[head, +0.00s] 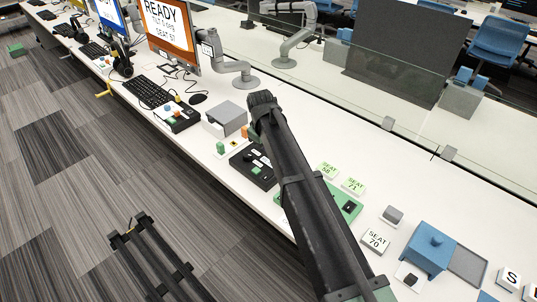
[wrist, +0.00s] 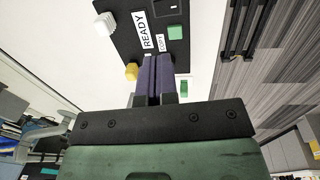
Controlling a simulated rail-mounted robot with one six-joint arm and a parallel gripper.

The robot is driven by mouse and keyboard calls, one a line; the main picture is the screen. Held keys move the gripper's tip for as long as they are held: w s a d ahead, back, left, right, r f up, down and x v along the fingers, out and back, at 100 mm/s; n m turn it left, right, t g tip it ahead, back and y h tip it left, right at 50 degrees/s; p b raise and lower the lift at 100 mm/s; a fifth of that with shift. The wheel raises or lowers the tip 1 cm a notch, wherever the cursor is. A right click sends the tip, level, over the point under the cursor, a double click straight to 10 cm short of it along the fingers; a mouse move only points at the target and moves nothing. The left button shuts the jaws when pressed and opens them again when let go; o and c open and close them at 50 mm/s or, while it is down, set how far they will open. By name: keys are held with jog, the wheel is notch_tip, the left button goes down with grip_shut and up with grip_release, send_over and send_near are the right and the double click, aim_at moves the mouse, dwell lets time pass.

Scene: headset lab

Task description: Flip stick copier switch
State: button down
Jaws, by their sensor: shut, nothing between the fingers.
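In the wrist view a black panel (wrist: 126,35) carries a white READY label (wrist: 147,29) and a smaller COPY label (wrist: 161,43). A green block (wrist: 175,32) sits on the panel beside COPY. My gripper (wrist: 153,60) is shut and empty, its purple fingers pointing at the panel's edge near the labels. I cannot tell whether the fingertips touch it. In the head view a black box (head: 262,178) with white labels and a green button lies left of my arm and looks like the same device. My fingers are hidden there. I cannot make out the switch's position.
Near the panel in the wrist view are a yellow knob (wrist: 131,72), a white ridged block (wrist: 105,25) and a green block (wrist: 184,88). In the head view a grey box (head: 225,118), a keyboard (head: 148,91) and a blue box (head: 430,247) stand along the white desk. A glass divider runs behind.

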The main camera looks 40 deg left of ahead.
aim_at(270, 174)
jog(key=f+b, duration=0.4)
jog(key=w+f+b, duration=0.1)
jog(key=f+b, duration=0.9)
jog(key=shift+w+f, duration=0.1)
jog(key=shift+w, duration=0.3)
